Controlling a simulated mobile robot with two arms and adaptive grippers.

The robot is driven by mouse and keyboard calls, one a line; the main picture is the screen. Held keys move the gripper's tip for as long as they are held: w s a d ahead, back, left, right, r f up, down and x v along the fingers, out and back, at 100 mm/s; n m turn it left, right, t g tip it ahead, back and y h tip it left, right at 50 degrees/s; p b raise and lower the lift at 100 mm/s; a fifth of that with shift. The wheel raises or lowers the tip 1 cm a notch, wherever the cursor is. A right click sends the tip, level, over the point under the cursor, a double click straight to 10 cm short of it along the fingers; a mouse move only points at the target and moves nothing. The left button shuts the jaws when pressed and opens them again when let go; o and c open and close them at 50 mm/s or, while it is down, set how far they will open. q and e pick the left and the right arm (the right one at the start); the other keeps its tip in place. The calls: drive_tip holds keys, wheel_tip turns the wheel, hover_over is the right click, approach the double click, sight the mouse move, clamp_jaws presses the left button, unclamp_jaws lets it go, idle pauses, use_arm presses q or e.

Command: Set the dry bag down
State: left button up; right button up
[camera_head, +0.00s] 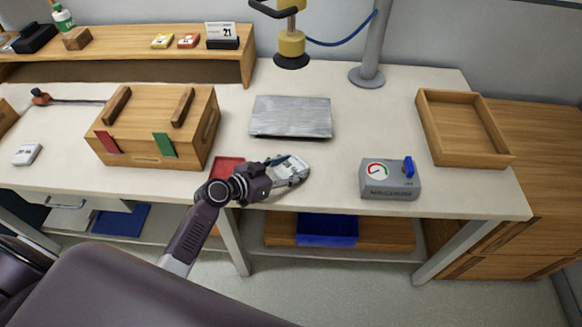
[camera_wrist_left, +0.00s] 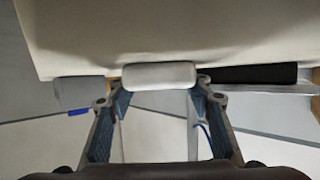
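My left gripper (camera_head: 287,171) is over the front part of the table, with its fingers shut on a small white packet with printed marks, which I take to be the dry bag (camera_head: 292,166). In the left wrist view the bag (camera_wrist_left: 160,75) shows as a rounded white bar between the fingertips of the gripper (camera_wrist_left: 160,88). I cannot tell whether the bag touches the table. A similar white packet (camera_head: 27,154) lies at the table's left. My right gripper is not in view.
A red tray (camera_head: 227,166) lies partly behind my left wrist. A wooden box (camera_head: 150,130) stands to the left, a metal plate (camera_head: 291,117) behind, a grey gauge box (camera_head: 389,179) and open wooden tray (camera_head: 464,128) to the right. A yellow tool (camera_head: 291,44) hangs above. Table between gripper and gauge box is clear.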

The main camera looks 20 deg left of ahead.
use_arm(q)
drive_tip(key=o, duration=0.4)
